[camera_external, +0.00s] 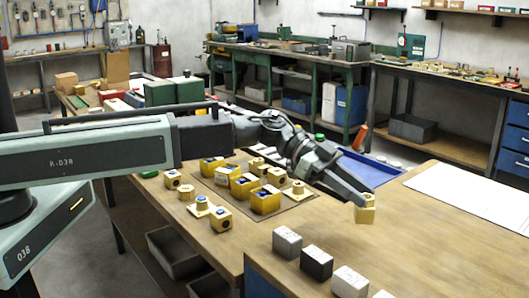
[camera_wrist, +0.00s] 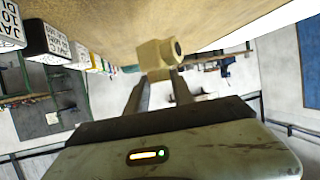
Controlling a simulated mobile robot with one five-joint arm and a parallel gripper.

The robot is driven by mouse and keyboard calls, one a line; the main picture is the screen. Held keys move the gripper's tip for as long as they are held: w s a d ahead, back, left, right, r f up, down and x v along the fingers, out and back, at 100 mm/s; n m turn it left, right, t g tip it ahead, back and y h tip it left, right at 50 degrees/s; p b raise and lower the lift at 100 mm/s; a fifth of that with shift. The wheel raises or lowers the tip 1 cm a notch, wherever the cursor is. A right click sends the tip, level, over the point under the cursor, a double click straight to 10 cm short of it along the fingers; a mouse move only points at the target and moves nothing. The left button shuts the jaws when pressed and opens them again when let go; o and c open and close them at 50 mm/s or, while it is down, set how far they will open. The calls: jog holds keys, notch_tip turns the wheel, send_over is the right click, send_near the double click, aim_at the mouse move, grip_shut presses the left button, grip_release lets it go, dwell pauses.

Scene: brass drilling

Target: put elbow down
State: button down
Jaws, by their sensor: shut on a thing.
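The brass elbow (camera_external: 365,213) is a small yellow block-like fitting at the tip of my gripper (camera_external: 362,202), over the bare part of the wooden bench. In the wrist view the elbow (camera_wrist: 155,54) sits between my two finger ends (camera_wrist: 157,78), with a dark round opening facing right. My gripper is shut on it. The elbow is close to the bench top; whether it touches the wood I cannot tell.
Several brass fittings (camera_external: 266,200) stand on and around a dark mat to the left. Grey, black and white blocks (camera_external: 317,262) line the front edge. A white sheet (camera_external: 470,198) lies at right. The wood (camera_external: 420,250) in front of the elbow is clear. A blue tray (camera_external: 370,170) is behind.

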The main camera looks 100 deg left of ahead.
jog(key=w+a+f+b, duration=0.1)
jog(key=w, duration=0.4)
jog(key=w+a+f+b, duration=0.1)
jog(key=w+f+b, duration=0.1)
jog(key=w, duration=0.3)
jog(key=w+a+f+b, duration=0.1)
jog(key=w+f+b, duration=0.1)
jog(key=w, duration=0.3)
jog(key=shift+w+a+f, duration=0.15)
jog(key=shift+w+a, duration=0.1)
jog(key=shift+w, duration=0.1)
jog(key=c, duration=1.1)
grip_release()
